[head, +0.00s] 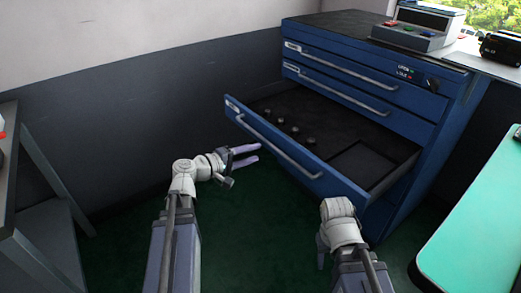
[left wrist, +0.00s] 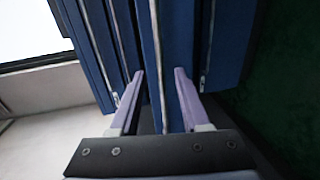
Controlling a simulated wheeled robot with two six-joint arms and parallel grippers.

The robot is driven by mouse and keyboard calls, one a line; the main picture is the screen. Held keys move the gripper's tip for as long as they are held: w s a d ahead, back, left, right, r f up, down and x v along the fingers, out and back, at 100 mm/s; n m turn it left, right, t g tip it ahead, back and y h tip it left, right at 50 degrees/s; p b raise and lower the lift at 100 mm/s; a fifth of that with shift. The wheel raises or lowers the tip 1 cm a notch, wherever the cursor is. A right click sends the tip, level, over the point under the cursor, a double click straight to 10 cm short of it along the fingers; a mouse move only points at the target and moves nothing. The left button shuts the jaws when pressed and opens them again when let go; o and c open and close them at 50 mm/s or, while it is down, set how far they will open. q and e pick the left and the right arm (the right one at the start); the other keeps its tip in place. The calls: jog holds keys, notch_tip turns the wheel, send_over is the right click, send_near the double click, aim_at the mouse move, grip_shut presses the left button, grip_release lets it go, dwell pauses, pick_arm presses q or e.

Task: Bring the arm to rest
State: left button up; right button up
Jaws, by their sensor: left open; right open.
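My left gripper (head: 258,152) is open beside the front of a pulled-out drawer (head: 240,118) of the blue cabinet, near its left end. In the left wrist view the two pale purple fingers of my left gripper (left wrist: 159,74) stand apart with nothing held. A long metal drawer handle (left wrist: 156,60) shows in line with the gap between them; I cannot tell how far ahead it is. My right arm (head: 342,225) comes in at the lower right, in front of the drawer's right part.
The blue cabinet (head: 425,130) has shut drawers above the open one. Several small dark round parts (head: 295,131) lie in the open drawer. A control box (head: 415,27) stands on top. A green-topped surface (head: 480,220) is at right, a grey table (head: 8,170) at left. Green floor (head: 250,240) is clear.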

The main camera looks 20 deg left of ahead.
pick_arm(q)
jog(key=shift+s+a, duration=0.2)
jog(key=shift+s, duration=0.15)
jog(key=s+d+f+m+g+y, duration=0.1)
jog(key=s+d+f+m+g, duration=0.3)
jog(key=d+f, duration=0.3)
jog(key=s+d+f+m+g, duration=0.4)
jog(key=d+f+g, duration=0.1)
jog(key=d, duration=0.4)
jog(key=s+d+f+m+g+y, duration=0.2)
jog(key=s+f+m+g+y, duration=0.25)
jog(key=s+m+y, duration=0.4)
notch_tip(320, 180, up, 36)
jog(key=s+n+p, duration=0.1)
jog(key=n+p, duration=0.1)
jog(key=p, duration=3.5)
jog(key=shift+s+a+r+y, duration=0.25)
jog(key=shift+s+y, duration=0.1)
jog(key=shift+y, duration=0.1)
jog(key=shift+t, duration=0.25)
